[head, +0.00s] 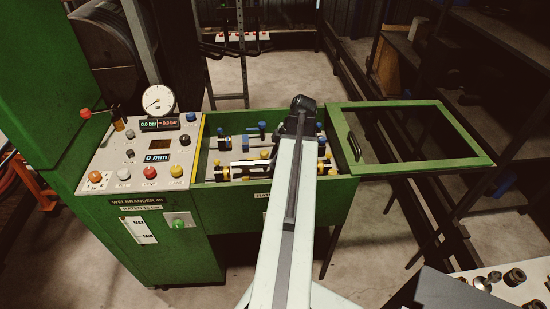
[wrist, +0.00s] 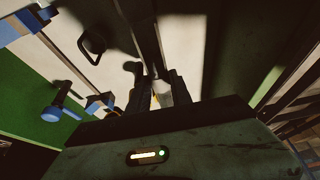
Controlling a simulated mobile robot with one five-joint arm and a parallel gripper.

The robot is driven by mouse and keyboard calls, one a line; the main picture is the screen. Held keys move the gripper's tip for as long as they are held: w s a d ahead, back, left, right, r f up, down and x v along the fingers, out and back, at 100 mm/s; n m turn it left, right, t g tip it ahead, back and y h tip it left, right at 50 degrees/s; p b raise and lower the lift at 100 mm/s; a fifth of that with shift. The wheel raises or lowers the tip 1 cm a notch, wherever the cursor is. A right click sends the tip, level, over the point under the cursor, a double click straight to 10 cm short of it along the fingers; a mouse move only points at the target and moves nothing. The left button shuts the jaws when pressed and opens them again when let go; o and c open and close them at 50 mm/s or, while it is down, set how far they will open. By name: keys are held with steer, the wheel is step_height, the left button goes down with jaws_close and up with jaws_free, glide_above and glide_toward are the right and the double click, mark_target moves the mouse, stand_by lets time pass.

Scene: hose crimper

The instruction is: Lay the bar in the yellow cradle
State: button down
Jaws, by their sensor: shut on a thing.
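My gripper (wrist: 157,92) shows in the wrist view as two dark fingers, closed around a narrow piece between them. A long dark bar (wrist: 147,32) runs from between the fingers to the top edge of that view; its far end is out of frame. In the head view my arm reaches over the open green box, and its dark end hides the fingers and the bar. Yellow fittings (head: 224,174) stand in the box, left of my arm; I cannot tell which is the yellow cradle. Blue fittings stand at the back of the box.
The green box (head: 335,192) has raised walls. Its open framed lid (head: 415,164) extends right. A control panel (head: 140,160) with knobs and a gauge (head: 158,100) stands left.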

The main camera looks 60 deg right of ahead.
steer(key=shift+f+b, duration=1.55)
steer(key=shift+f, duration=0.35)
steer(key=c, duration=1.1)
jaws_free()
steer(key=p+v, duration=0.7)
steer(key=shift+r, duration=0.25)
steer(key=shift+s+d+r, duration=0.1)
steer(key=shift+s+r, duration=0.05)
steer(key=shift+r, duration=0.1)
steer(key=shift+f, duration=0.1)
